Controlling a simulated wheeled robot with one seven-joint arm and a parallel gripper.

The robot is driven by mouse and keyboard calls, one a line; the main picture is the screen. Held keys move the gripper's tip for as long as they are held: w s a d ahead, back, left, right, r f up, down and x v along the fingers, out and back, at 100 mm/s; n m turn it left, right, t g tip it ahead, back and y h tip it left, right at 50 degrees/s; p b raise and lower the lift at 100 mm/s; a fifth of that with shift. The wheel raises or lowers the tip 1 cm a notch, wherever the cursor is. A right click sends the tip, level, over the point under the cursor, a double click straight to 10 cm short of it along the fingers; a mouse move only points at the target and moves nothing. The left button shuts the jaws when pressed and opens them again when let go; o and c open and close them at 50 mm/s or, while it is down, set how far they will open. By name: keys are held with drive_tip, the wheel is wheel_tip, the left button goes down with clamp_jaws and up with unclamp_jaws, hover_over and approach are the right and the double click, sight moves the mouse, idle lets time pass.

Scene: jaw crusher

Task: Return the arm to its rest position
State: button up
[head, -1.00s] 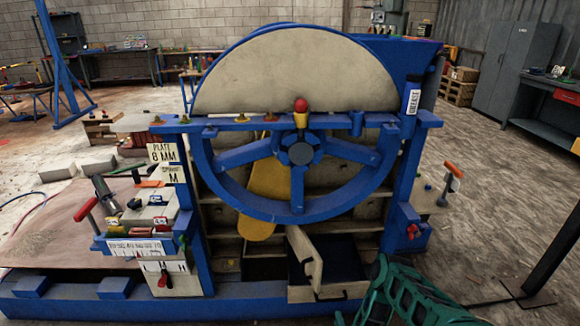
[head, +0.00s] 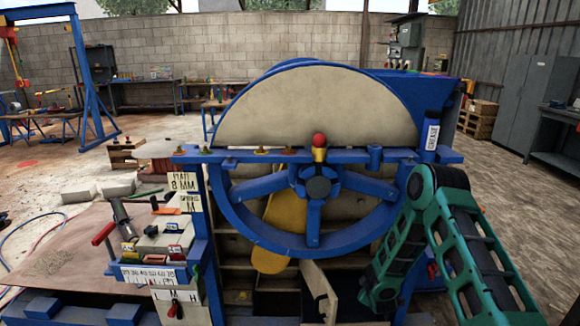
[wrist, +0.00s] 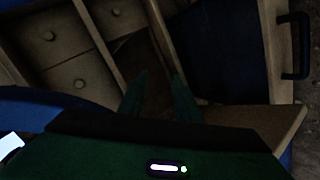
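My arm (head: 468,250), green and black, stands bent at the right of the head view, its elbow in front of the crusher's right post and its forearm sloping down. My gripper (wrist: 157,88) shows in the wrist view as two green fingers held apart, with nothing seen between them. Its fingers point into the dark lower compartments of the jaw crusher. In the head view the gripper itself cannot be made out. The crusher's blue flywheel (head: 247,229) stands left of my forearm. An open door (head: 319,290) hangs at the crusher's bottom.
A wooden panel with a dark handle (wrist: 294,45) is close on the right in the wrist view. A grease tube (head: 432,130) stands on the crusher's right top. A side shelf with small parts (head: 160,240) is at the left. Open floor (head: 530,215) lies to the right.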

drive_tip(key=s+d+r+m+g, duration=0.1)
drive_tip(key=s+r+m+g, duration=0.3)
drive_tip(key=r, duration=0.9)
drive_tip(key=s+d+r+m, duration=0.15)
drive_tip(key=s+r, duration=0.35)
drive_tip(key=r, duration=0.8)
drive_tip(key=s+a+r+m+g, duration=0.1)
drive_tip(key=s+r+m, duration=0.2)
drive_tip(key=s+r, duration=0.5)
drive_tip(key=s+a+r+m+g+y, duration=0.1)
drive_tip(key=s+r, duration=0.2)
drive_tip(key=s, duration=0.7)
drive_tip(key=s+a+r+m+g, duration=0.1)
drive_tip(key=s+r+m, duration=0.15)
drive_tip(key=s, duration=0.65)
drive_tip(key=s+d+m+g, duration=0.2)
drive_tip(key=s+d, duration=0.4)
drive_tip(key=s, duration=0.2)
drive_tip(key=s+d+f+m+g, duration=0.1)
drive_tip(key=s+d+m+g, duration=0.2)
drive_tip(key=s, duration=0.6)
drive_tip(key=d, duration=0.2)
drive_tip(key=shift+s+d+f, duration=0.25)
drive_tip(key=shift+d, duration=0.15)
